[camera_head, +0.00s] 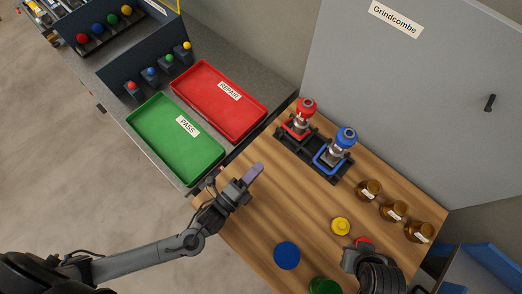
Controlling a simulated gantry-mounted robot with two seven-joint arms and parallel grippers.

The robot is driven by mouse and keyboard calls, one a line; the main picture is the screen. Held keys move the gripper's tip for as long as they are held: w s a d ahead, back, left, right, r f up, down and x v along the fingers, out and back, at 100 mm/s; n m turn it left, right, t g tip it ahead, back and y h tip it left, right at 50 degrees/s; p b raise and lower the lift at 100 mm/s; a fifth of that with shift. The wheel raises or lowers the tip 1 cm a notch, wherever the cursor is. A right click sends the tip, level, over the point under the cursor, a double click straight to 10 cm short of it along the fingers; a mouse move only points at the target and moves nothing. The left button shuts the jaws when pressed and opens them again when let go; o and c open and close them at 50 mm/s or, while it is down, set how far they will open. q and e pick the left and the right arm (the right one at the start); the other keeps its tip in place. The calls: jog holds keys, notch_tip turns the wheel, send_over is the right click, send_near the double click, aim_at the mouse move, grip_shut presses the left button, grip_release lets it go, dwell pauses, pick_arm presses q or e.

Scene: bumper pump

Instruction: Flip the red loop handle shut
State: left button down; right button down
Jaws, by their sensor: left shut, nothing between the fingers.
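A red-topped pump (305,107) stands upright at the left end of a black fixture (313,158) on the wooden table. The red loop handle (294,131) shows low at its base; its exact angle is too small to tell. A blue-topped pump (346,138) stands beside it, with a blue loop handle (325,161) at its base. My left gripper (253,174) is shut and empty, over the table's left side, apart from and below left of the fixture. My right gripper (361,250) is at the lower right, by a partly hidden red piece (365,241); its fingers are unclear.
A green PASS tray (152,143) and a red REPAIR tray (190,92) lie on the grey bench at left. Brown jars (394,210) line the right edge. A yellow piece (341,226), blue disc (287,255) and green piece (325,286) stand in front. A grey panel is behind.

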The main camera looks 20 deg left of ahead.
pick_arm(q)
jog(key=x, duration=1.3)
jog(key=shift+p, duration=0.3)
jog(key=shift+s+r, duration=0.1)
jog(key=shift+r, duration=0.05)
jog(key=shift+w+d+r+p, duration=0.15)
jog(key=shift+w+r+p, duration=0.2)
jog(key=shift+r+p, duration=0.7)
jog(key=shift+f, duration=0.2)
jog(key=shift+s+p, duration=0.1)
jog(key=shift+p, duration=0.25)
